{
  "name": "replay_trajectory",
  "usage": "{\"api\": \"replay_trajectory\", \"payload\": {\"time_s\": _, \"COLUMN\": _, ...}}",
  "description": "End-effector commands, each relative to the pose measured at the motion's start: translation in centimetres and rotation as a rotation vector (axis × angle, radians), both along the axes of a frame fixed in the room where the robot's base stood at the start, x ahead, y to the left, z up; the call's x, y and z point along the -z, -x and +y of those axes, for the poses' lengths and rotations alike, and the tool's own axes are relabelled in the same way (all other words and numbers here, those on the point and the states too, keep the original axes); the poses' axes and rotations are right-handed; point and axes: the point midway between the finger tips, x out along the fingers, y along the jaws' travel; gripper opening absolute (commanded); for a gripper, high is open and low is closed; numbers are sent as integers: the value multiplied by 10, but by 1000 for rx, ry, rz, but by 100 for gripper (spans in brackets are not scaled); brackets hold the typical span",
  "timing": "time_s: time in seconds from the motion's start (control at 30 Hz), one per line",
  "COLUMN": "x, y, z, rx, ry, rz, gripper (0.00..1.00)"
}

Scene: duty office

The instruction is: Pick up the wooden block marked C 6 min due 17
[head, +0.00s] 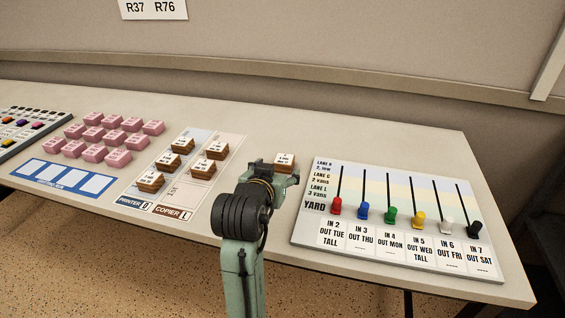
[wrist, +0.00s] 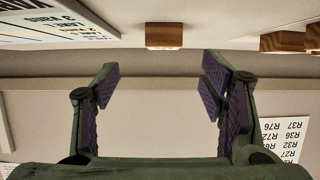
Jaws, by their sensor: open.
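A wooden block (head: 284,163) with a white label on top stands alone on the table, just beyond my gripper (head: 277,176). Its label is too small to read. Several similar wooden blocks (head: 203,170) stand on the printer and copier sheet (head: 176,198) to the left; I cannot tell which is marked C. In the upside-down wrist view, a lone wooden block (wrist: 164,37) lies ahead of my gripper (wrist: 160,76), roughly centred between the fingers and apart from them. My gripper is open and empty.
The yard board (head: 395,225) with upright slots and coloured pegs lies close on the right. Several pink blocks (head: 94,134) and a blue-framed card (head: 65,178) are farther left. A wall (head: 330,40) rises behind the table. The table (head: 330,139) behind the lone block is clear.

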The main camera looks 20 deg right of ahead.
Motion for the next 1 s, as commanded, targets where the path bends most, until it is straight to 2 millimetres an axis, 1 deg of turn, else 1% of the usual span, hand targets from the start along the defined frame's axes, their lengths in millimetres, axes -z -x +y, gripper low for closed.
{"api": "replay_trajectory", "payload": {"time_s": 0.1, "x": 7, "y": -15, "z": -10, "rx": 2, "ry": 0, "rz": 2, "gripper": 65}}
{"api": "replay_trajectory", "payload": {"time_s": 0.33, "x": 13, "y": -30, "z": -17, "rx": -2, "ry": 0, "rz": 0, "gripper": 65}}
{"api": "replay_trajectory", "payload": {"time_s": 0.6, "x": 29, "y": -61, "z": -33, "rx": -2, "ry": -1, "rz": 0, "gripper": 65}}
{"api": "replay_trajectory", "payload": {"time_s": 0.7, "x": 32, "y": -66, "z": -36, "rx": -3, "ry": 0, "rz": -2, "gripper": 65}}
{"api": "replay_trajectory", "payload": {"time_s": 0.93, "x": 32, "y": -67, "z": -36, "rx": -4, "ry": 0, "rz": -3, "gripper": 65}}
{"api": "replay_trajectory", "payload": {"time_s": 1.0, "x": 32, "y": -67, "z": -36, "rx": -4, "ry": 0, "rz": -3, "gripper": 60}}
